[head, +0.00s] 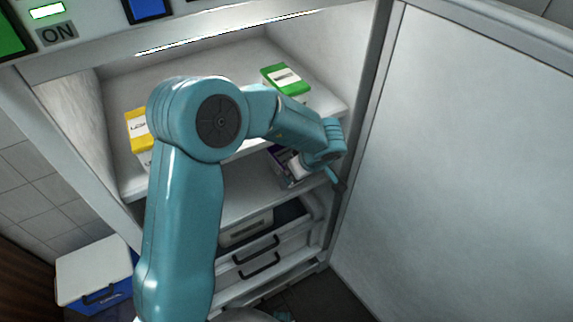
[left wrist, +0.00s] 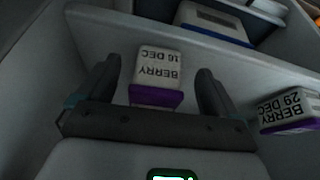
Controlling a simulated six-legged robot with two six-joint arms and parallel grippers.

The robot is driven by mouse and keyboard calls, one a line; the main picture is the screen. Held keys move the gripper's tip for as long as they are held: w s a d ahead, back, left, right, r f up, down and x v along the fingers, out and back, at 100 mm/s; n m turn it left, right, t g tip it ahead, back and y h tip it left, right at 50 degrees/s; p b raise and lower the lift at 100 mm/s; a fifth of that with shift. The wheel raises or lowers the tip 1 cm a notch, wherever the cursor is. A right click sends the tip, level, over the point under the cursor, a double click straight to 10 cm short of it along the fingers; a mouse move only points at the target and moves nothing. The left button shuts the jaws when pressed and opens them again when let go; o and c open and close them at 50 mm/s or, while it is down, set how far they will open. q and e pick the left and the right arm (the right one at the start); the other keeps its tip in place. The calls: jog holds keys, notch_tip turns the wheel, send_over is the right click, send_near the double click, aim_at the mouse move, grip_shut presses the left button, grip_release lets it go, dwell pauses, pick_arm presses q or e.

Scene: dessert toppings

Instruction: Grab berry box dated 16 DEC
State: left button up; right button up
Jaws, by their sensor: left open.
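The berry box labelled 16 DEC (left wrist: 158,66) is white with a purple part and shows upside down in the left wrist view. It sits on a shelf between the two fingers of my left gripper (left wrist: 158,80), which is open; I cannot tell whether they touch it. A second berry box labelled 29 DEC (left wrist: 286,110) lies to the right in that view, outside the fingers. In the head view my left gripper (head: 334,178) reaches into the open fridge at the middle shelf, where a purple-and-white box (head: 284,172) shows partly behind my arm; its date is unreadable there.
A green-and-white box (head: 285,79) and a yellow-topped box (head: 137,126) stand on the upper shelf (head: 185,62). The open door (head: 470,150) is close on the right. Drawers (head: 258,262) are below. A blue cooler with a white lid (head: 95,272) stands at lower left.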

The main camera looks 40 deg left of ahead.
aim_at(297, 185)
pick_arm(q)
jog(key=b+x, duration=0.1)
jog(key=x, duration=0.2)
jog(key=shift+w, duration=0.1)
jog(key=shift+a, duration=0.1)
jog(key=c, duration=1.3)
